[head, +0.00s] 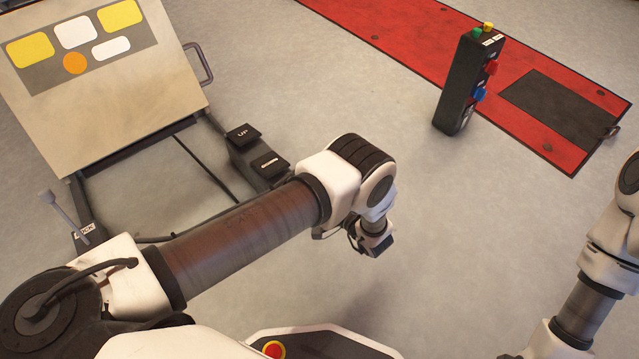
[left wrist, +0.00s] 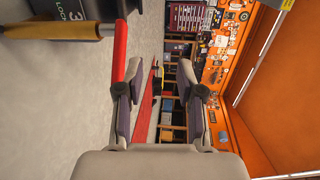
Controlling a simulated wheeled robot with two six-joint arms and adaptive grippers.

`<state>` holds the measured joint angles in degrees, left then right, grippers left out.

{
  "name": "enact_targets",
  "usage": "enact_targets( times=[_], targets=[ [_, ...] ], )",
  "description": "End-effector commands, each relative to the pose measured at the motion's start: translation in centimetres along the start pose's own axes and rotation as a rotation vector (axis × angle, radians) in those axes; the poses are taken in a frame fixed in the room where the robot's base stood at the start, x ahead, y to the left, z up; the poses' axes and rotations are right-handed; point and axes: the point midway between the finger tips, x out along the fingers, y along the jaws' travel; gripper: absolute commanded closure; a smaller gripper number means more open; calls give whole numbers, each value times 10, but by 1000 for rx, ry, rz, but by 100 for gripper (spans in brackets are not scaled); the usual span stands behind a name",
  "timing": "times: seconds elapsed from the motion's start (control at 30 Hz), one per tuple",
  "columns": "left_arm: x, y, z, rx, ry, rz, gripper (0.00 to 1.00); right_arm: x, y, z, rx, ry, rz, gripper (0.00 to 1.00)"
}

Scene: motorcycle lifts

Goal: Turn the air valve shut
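In the left wrist view, a brass-coloured cylinder (left wrist: 55,30) enters from the upper left, with a red bar (left wrist: 121,50) across its end. They look like a valve and its lever, but I cannot be sure. The red bar's lower end overlaps my left gripper's left fingertip; I cannot tell whether they touch. My left gripper (left wrist: 157,78) is open with nothing between its fingers. In the head view it shows only partly, beyond the wrist (head: 375,238), and no valve is visible near it. My right arm is at the right edge; its gripper is out of view.
A black control post (head: 455,95) with coloured buttons and red and blue parts stands beside a red floor plate (head: 400,40). Black pedals (head: 255,155) and a tilted panel (head: 130,100) are at left. A black block (left wrist: 75,10) marked LOCK borders the brass cylinder.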

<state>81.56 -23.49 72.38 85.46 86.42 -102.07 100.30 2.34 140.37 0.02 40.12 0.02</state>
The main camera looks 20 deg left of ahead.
Motion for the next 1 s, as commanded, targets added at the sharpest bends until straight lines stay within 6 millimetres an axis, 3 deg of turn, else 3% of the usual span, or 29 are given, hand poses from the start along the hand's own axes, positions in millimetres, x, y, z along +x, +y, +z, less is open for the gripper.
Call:
enact_targets(
  times=[0.17,0.53,0.57,0.63,0.67,0.77,0.9,1.0],
  targets=[
    [-7,-2,4,1,-2,0,62,-17,0,0,-2,-1,0,60],
    [-8,2,5,2,-3,1,62,-16,0,0,-2,-1,0,60],
    [-8,2,5,2,-3,1,70,-16,0,0,-2,-1,0,60],
    [-8,-1,4,2,2,-15,94,-16,0,0,-2,-1,0,60],
    [-8,-4,0,3,21,-29,100,-16,0,0,-2,-1,0,60],
    [-12,-19,-27,15,169,-108,100,-16,0,0,-2,-1,0,60],
    [-24,-41,-76,48,539,-275,100,-16,0,0,-2,-1,0,60],
    [-32,-38,-88,68,818,-360,100,-16,0,0,-2,-1,0,60]
  ],
)
